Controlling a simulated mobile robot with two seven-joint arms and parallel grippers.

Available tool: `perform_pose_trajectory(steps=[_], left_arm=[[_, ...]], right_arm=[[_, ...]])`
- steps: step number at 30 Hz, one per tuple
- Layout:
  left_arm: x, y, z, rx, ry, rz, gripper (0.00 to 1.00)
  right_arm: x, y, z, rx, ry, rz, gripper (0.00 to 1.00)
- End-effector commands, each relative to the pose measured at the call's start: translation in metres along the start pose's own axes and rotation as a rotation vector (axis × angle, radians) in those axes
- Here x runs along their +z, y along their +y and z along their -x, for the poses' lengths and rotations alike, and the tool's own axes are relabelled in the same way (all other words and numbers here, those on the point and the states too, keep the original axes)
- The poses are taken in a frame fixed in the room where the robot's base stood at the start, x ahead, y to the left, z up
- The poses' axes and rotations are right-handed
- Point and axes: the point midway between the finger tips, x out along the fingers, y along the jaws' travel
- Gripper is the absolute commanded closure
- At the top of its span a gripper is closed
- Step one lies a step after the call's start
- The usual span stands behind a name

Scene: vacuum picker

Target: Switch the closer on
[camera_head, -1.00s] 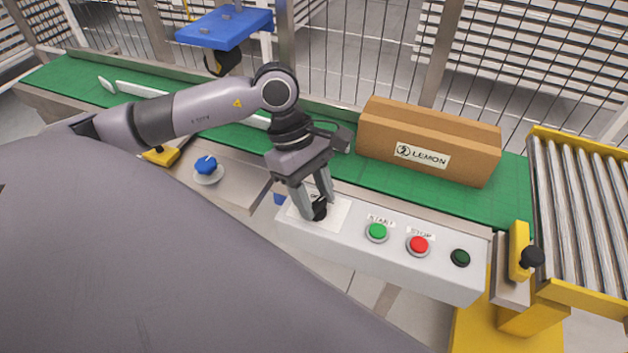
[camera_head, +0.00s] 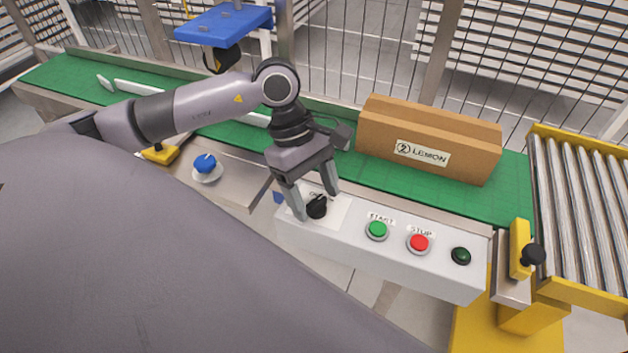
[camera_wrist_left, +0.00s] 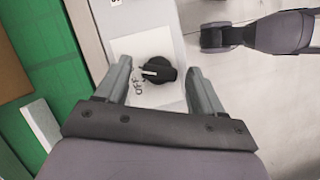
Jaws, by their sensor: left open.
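A black rotary knob (camera_head: 317,206) sits on a white plate at the left end of the grey control box (camera_head: 400,262). In the left wrist view the knob (camera_wrist_left: 157,71) has a white pointer line aimed left in the picture, close to a label that seems to read OFF (camera_wrist_left: 138,88). My left gripper (camera_head: 318,204) is open, with one finger on each side of the knob. In the left wrist view, gaps show between the knob and both fingers. My right gripper is not in view.
A green START button (camera_head: 377,230), a red STOP button (camera_head: 419,243) and a dark green button (camera_head: 460,256) line the box. A LEMON carton (camera_head: 430,140) stands on the green conveyor (camera_head: 475,200). A blue knob (camera_head: 205,162) is at left. Rollers (camera_head: 585,200) lie right.

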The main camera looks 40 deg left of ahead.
Motion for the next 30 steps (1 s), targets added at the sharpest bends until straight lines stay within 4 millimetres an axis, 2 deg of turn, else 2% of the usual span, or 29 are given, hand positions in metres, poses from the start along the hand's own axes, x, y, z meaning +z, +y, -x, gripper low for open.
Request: perform_pose_trajectory(steps=[12, 15, 30], left_arm=[[0.0, 0.001, 0.059, 0.004, 0.001, -0.001, 0.32], [0.0, 0.001, 0.068, 0.002, 0.001, 0.0, 0.32], [0.0, 0.0, 0.071, 0.001, 0.0, -0.001, 0.32]], right_arm=[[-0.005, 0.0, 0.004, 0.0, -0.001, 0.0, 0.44], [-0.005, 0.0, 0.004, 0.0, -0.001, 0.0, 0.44], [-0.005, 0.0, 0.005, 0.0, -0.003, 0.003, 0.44]])
